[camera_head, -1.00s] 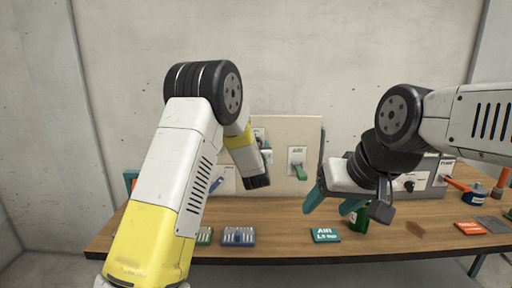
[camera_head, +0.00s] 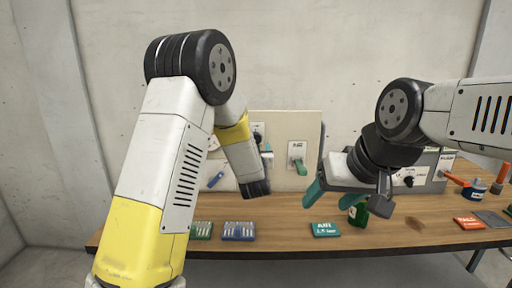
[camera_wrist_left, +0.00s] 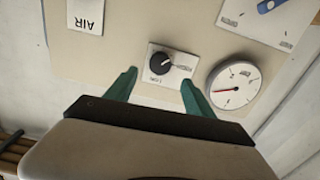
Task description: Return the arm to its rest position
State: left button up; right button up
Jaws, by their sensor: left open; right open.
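My left arm comes in from the left in the head view and bends over the table towards the upright panel (camera_head: 285,130). Its gripper fingers are hidden there behind the forearm. In the left wrist view the left gripper (camera_wrist_left: 158,88) is open and empty, its green fingers pointing at the panel. A black knob (camera_wrist_left: 161,61) on a white plate shows between and beyond the fingers; I cannot tell how far off it is. My right gripper (camera_head: 330,198) is open, with green fingers pointing down above the table, and nothing is seen between them.
A round gauge (camera_wrist_left: 234,86) sits beside the knob. The panel also carries a green lever (camera_head: 299,165). On the wooden table (camera_head: 270,220) lie a blue rack (camera_head: 238,231), a teal AIR card (camera_head: 325,230) and a red card (camera_head: 469,223). A grey control box (camera_head: 425,178) stands right.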

pick_arm(q)
jog(key=s+a+r+g+h, duration=0.2)
jog(key=s+a+r+g, duration=0.15)
jog(key=s, duration=0.25)
jog(key=s+a+r+g+h, duration=0.1)
jog(key=s+a+r+g, duration=0.2)
jog(key=s, duration=0.4)
jog(key=s+a+g, duration=0.2)
jog(key=s+a, duration=0.2)
jog(key=s, duration=0.9)
jog(key=s+a+f+g, duration=0.1)
jog(key=s+a+g, duration=0.2)
jog(key=s, duration=0.9)
jog(key=shift+s+a+m+y, duration=0.35)
jog(key=shift+s+m+y, duration=0.05)
